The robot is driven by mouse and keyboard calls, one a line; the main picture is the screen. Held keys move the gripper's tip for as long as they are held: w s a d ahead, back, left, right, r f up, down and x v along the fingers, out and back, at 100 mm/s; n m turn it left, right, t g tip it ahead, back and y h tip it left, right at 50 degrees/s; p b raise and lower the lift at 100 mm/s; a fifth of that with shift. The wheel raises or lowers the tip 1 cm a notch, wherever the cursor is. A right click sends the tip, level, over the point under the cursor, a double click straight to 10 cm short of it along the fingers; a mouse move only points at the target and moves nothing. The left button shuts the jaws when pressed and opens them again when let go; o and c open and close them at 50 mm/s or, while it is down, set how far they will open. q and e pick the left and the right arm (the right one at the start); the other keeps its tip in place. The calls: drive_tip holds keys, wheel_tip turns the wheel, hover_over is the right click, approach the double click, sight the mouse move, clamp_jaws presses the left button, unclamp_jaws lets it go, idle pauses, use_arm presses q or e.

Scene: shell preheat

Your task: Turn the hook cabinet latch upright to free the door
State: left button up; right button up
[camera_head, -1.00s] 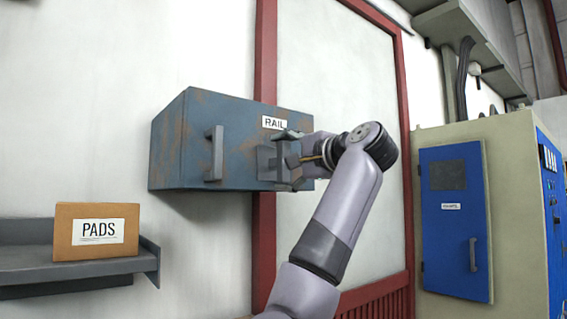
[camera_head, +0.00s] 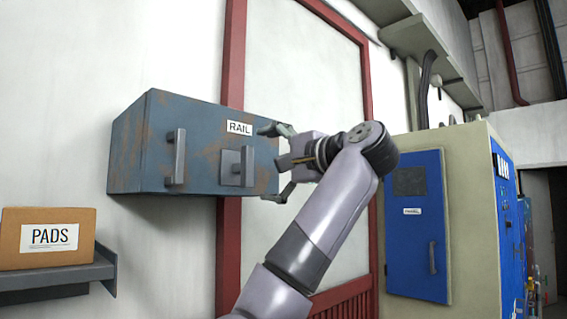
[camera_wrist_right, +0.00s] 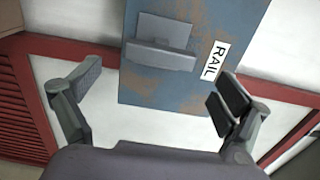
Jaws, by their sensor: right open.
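The blue-grey, rust-stained cabinet labelled RAIL (camera_head: 205,138) hangs on the wall in the head view, its door closed. Its latch (camera_head: 247,166), a grey bar on a square plate, stands upright on the right part of the front. A vertical handle (camera_head: 175,157) sits left of it. In the right wrist view the latch (camera_wrist_right: 160,56) lies lengthwise toward the RAIL label, ahead of the fingers. My right gripper (camera_head: 274,163) is open and empty, right of the latch and apart from it; its spread fingers also show in the wrist view (camera_wrist_right: 160,85). My left gripper is not in view.
A red door frame (camera_head: 230,235) runs behind the cabinet. A shelf (camera_head: 60,277) with a PADS box (camera_head: 48,238) is at the lower left. A beige cabinet with a blue door (camera_head: 418,225) stands at the right. The wall below the RAIL cabinet is clear.

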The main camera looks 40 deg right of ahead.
drive_tip(key=s, duration=0.5)
drive_tip(key=shift+s+d, duration=0.2)
drive_tip(key=shift+d, duration=0.05)
drive_tip(key=shift+f, duration=0.1)
